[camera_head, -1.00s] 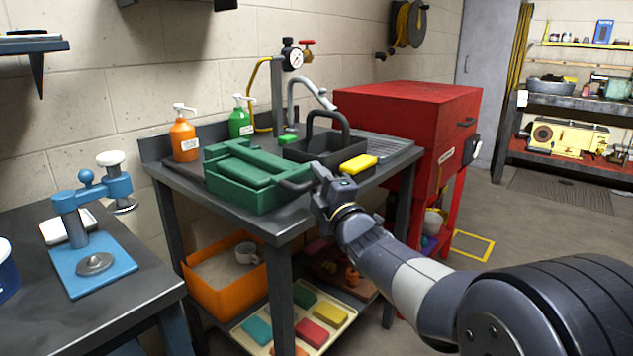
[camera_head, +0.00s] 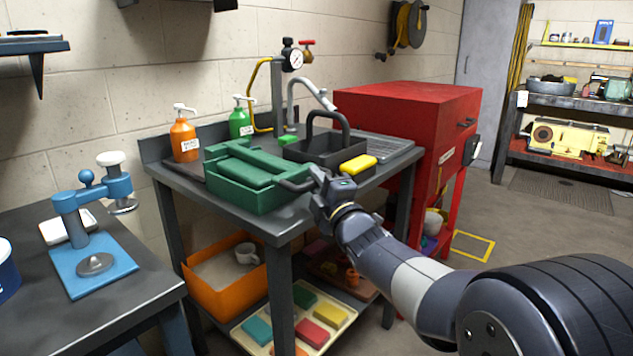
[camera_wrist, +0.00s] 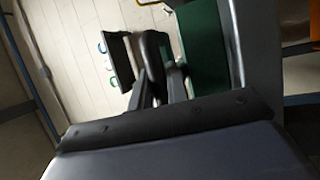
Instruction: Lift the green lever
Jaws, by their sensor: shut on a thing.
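The green lever is part of a green box-shaped unit (camera_head: 258,196) at the front of the grey bench, with a green bar across its top (camera_head: 243,165). A dark grip (camera_head: 296,186) sticks out from its right end. My gripper (camera_head: 316,184) is at the outer end of this grip, coming from the right. In the wrist view, the dark rounded grip (camera_wrist: 152,50) stands between the fingers (camera_wrist: 160,88), and green surface (camera_wrist: 203,48) shows beside it. My gripper is shut on the grip; the exact contact is partly hidden. The bar lies low along the unit.
A black open carrier (camera_head: 322,150) and a yellow block (camera_head: 358,164) are just behind my gripper. Orange (camera_head: 184,138) and green (camera_head: 240,123) bottles stand at the back. A red cabinet (camera_head: 405,120) is to the right. Open floor lies farther right.

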